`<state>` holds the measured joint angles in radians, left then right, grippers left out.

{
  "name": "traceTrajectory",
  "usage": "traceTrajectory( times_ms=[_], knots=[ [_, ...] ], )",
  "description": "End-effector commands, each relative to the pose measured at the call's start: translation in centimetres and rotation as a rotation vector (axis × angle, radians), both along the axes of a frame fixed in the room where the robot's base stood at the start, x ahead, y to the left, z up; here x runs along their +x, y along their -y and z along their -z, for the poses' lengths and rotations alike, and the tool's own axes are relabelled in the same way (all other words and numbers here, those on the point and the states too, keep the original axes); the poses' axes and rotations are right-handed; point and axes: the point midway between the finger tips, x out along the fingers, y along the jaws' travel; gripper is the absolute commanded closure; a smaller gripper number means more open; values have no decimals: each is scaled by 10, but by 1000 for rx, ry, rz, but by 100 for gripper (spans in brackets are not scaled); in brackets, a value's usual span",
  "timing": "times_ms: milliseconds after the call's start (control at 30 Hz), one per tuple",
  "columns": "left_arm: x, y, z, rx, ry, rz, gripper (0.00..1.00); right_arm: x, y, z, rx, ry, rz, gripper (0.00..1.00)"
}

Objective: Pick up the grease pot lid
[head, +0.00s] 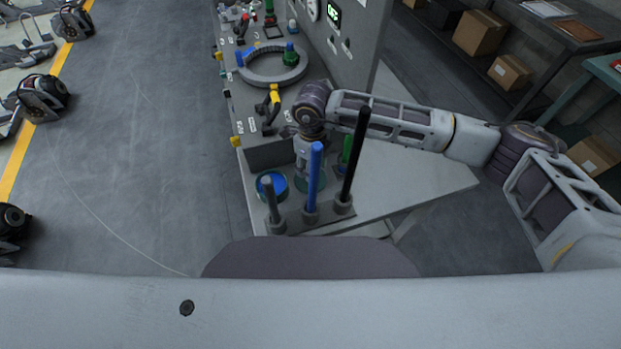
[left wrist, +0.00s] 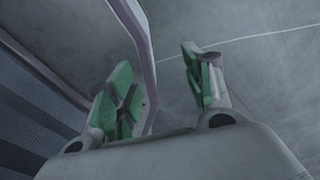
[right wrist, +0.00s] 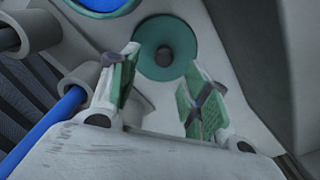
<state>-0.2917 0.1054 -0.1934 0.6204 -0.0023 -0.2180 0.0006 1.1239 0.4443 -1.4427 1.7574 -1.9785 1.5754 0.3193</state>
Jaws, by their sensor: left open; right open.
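The grease pot lid, a round teal disc with a dark knob in its middle, lies ahead of my right fingertips in the right wrist view (right wrist: 184,66). In the head view its teal edge (head: 317,187) shows low on the bench, partly hidden by my right gripper and a blue post. My right gripper (right wrist: 160,84) is open and empty, pointing down over the bench with the lid just beyond its fingers, apart from it. A blue-topped round pot (head: 272,184) stands left of the lid. My left gripper (left wrist: 158,80) is open and empty over the floor, outside the head view.
A grey rack (head: 293,221) holding upright grey, blue and black rods stands close in front of the lid. A grey ring (head: 272,66) and a yellow-black tool (head: 271,100) lie farther up the bench. Bare bench top (head: 420,180) is free at right.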

Motion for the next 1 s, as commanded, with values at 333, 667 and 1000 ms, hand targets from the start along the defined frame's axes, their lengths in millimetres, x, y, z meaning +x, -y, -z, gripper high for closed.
traceTrajectory(
  times_ms=[333, 667, 1000],
  knots=[
    [0, 1, -1, -1, 0, 1, 49, 0, 0, 3, 1, -1, 0, 53],
    [-1, 6, -9, -6, -1, 0, 49, 6, -3, 33, -1, -3, 0, 53],
    [-4, 15, -11, -16, -6, 0, 49, 6, -3, 52, 0, -1, -1, 53]
  ],
)
